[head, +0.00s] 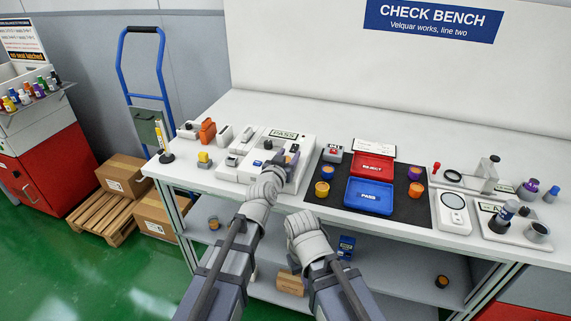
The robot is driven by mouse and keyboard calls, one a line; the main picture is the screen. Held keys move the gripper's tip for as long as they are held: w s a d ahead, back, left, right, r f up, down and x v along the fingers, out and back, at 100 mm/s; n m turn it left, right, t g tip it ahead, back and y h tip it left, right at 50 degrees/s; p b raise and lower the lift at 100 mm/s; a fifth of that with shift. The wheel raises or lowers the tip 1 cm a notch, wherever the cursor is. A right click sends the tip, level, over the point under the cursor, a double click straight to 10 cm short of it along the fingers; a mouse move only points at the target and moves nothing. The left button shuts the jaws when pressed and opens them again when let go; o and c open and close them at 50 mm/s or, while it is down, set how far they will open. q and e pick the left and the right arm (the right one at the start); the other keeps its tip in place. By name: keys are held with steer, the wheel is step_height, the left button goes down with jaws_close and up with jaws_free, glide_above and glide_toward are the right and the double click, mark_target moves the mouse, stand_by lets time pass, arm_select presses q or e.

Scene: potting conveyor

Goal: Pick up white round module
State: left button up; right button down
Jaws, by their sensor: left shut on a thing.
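My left gripper (284,160) reaches over the white test fixture (303,144) below the PASS sign on the bench. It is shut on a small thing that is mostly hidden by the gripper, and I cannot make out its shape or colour. I cannot clearly pick out a white round module anywhere in view. My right gripper (300,218) is lower, in front of the bench's front edge. Its wrist hides the fingers, so I cannot see whether they are open.
On the bench (400,225), a black mat holds a red REJECT tray (373,166), a blue PASS tray (369,196) and several orange, blue and purple round modules. A white scale (453,211) stands right of the mat. Small devices stand at the left end. A lower shelf lies below.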

arm_select(q)
steer(key=shift+r, duration=0.1)
jaws_close()
step_height(320, 180, up, 10)
steer(key=p, duration=1)
